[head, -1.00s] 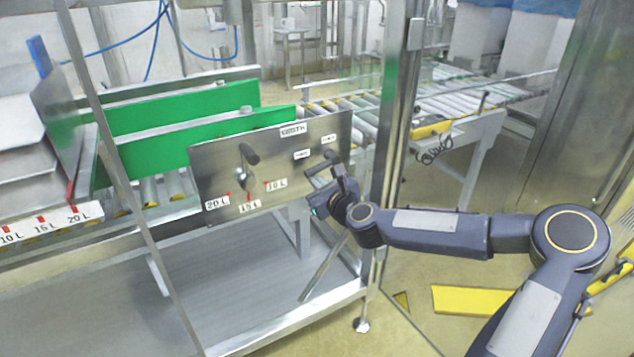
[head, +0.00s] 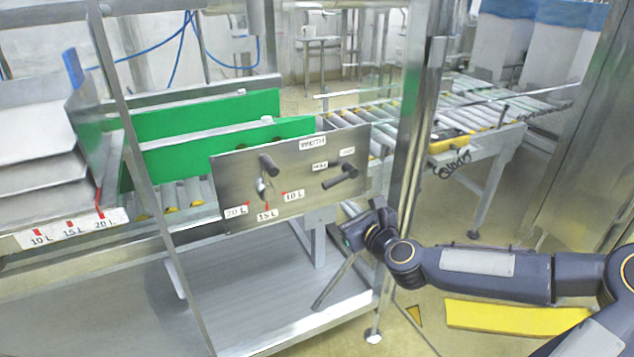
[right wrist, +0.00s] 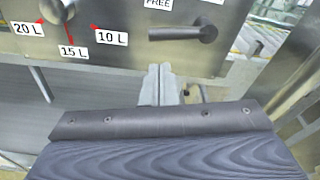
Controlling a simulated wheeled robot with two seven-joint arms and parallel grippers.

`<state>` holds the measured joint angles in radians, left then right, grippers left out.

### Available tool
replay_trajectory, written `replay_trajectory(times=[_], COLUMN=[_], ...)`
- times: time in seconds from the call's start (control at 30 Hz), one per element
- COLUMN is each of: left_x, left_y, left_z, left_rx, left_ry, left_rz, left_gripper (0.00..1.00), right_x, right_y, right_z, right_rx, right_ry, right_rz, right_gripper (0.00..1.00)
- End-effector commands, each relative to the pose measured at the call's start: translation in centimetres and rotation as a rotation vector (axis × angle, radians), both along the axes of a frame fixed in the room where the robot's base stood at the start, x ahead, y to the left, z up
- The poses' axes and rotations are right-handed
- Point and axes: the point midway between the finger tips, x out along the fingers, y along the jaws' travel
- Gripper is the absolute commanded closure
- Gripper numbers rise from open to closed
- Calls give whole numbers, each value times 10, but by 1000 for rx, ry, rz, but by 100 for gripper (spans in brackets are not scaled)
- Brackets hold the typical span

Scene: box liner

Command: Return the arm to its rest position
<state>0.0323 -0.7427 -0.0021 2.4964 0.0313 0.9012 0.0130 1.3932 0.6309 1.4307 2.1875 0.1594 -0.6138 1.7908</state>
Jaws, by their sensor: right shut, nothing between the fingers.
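My right arm (head: 490,268) reaches in from the right in the head view. Its gripper (head: 362,212) is shut and empty, below the steel width panel (head: 235,170) and apart from it. In the right wrist view the shut fingers (right wrist: 160,84) point toward the panel (right wrist: 130,50). A dark lock lever (head: 340,178) on the panel's right stands clear of the gripper; it also shows in the right wrist view (right wrist: 185,33). A round-ended handle (head: 268,163) sits at the panel's left above the 20 L, 15 L and 10 L marks. My left gripper is not in view.
A steel frame post (head: 413,150) stands close behind my right wrist. Green guide boards (head: 200,115) and a roller conveyor (head: 460,110) lie behind the panel. A steel lower shelf (head: 270,275) is below. A yellow floor plate (head: 510,317) lies under my arm.

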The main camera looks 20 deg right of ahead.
Motion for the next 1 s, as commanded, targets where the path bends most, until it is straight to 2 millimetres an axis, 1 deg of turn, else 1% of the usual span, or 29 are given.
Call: replay_trajectory(times=[0.1,0.17,0.27,0.37,0.4,0.47,0.5,0.57,0.6,0.63,0.67,0.7,0.77,0.8,0.9,1.0], left_x=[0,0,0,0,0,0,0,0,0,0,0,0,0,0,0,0], left_y=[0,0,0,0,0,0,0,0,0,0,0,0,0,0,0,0], left_z=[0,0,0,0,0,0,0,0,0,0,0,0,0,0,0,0], left_rx=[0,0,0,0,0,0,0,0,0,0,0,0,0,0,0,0], left_ry=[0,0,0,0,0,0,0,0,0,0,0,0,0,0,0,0], left_rz=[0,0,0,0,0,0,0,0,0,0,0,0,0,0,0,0], left_gripper=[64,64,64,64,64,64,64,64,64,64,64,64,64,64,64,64], right_x=[0,0,-2,-13,-22,-40,-54,-76,-92,-105,-118,-135,-159,-175,-208,-236], right_y=[0,4,23,62,79,99,108,114,114,114,112,109,104,100,95,92], right_z=[0,-1,-9,-27,-37,-51,-59,-66,-68,-68,-66,-63,-57,-53,-44,-39], right_rx=[-2,-21,-116,-346,-482,-703,-849,-1060,-1194,-1288,-1379,-1490,-1629,-1700,-1833,-1920], right_ry=[1,7,39,106,140,187,214,246,262,272,276,281,271,260,211,140], right_rz=[1,13,81,238,328,470,562,692,774,834,891,963,1059,1115,1229,1317], right_gripper=[100,100,100,100,100,100,100,100,100,100,100,100,100,100,100,100])
